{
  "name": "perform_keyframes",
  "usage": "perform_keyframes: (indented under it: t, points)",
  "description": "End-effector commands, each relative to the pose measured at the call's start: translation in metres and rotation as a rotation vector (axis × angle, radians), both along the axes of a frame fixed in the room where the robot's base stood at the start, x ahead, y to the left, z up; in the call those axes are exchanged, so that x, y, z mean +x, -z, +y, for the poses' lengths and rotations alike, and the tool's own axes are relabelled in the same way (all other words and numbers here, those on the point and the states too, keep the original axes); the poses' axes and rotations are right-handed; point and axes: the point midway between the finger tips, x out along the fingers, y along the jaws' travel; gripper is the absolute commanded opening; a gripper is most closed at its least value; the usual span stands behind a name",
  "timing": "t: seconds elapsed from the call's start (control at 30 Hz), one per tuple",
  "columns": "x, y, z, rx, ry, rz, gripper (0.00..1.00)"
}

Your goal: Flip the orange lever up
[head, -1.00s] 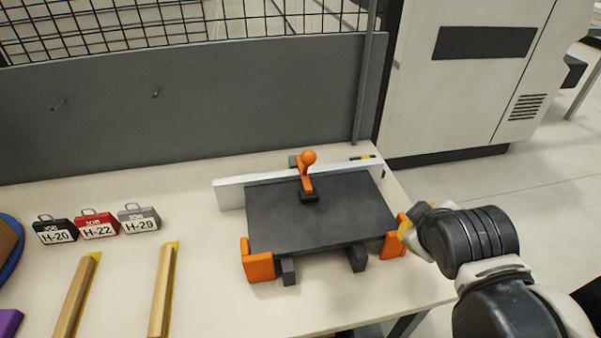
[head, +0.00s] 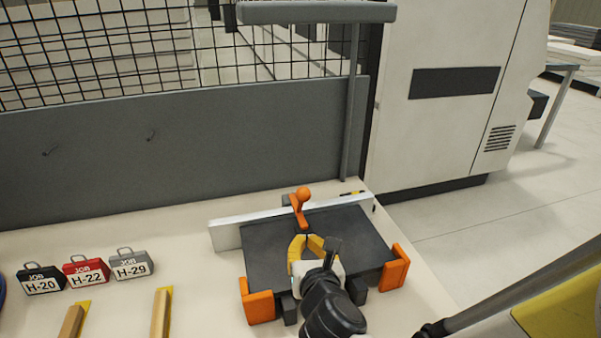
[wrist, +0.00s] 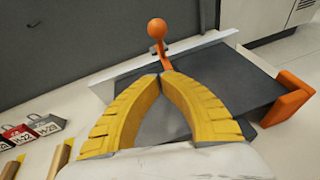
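The orange lever (head: 298,212) with a round knob stands at the back middle of the dark plate (head: 350,225), in front of a pale rail. In the wrist view the lever (wrist: 164,52) rises just beyond my fingertips, its knob up and its lower end close behind them. My gripper (head: 308,238) has yellow fingers and is above the plate, on the near side of the lever. In the wrist view the fingertips (wrist: 161,78) meet, with nothing seen between them. The lever's foot is hidden behind the fingers. I cannot tell whether they touch it.
Orange corner blocks stand at the plate's front left (head: 258,302) and right (head: 396,268). The pale rail (head: 226,236) runs behind it. Job tags (head: 86,271) and wooden strips (head: 161,312) lie to the left. A grey panel (head: 180,150) closes the back.

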Motion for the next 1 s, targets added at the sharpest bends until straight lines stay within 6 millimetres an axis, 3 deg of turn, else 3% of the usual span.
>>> perform_keyframes:
  t: [0.17, 0.33, 0.77, 1.0]
  points:
    - [0.001, 0.001, 0.0, 0.002, 0.002, 0.001, 0.0]
    - [0.015, 0.007, 0.002, 0.004, 0.003, 0.002, 0.0]
    - [0.098, 0.037, 0.012, 0.005, 0.004, 0.002, 0.0]
    - [0.124, 0.02, 0.014, 0.004, 0.003, 0.002, 0.0]
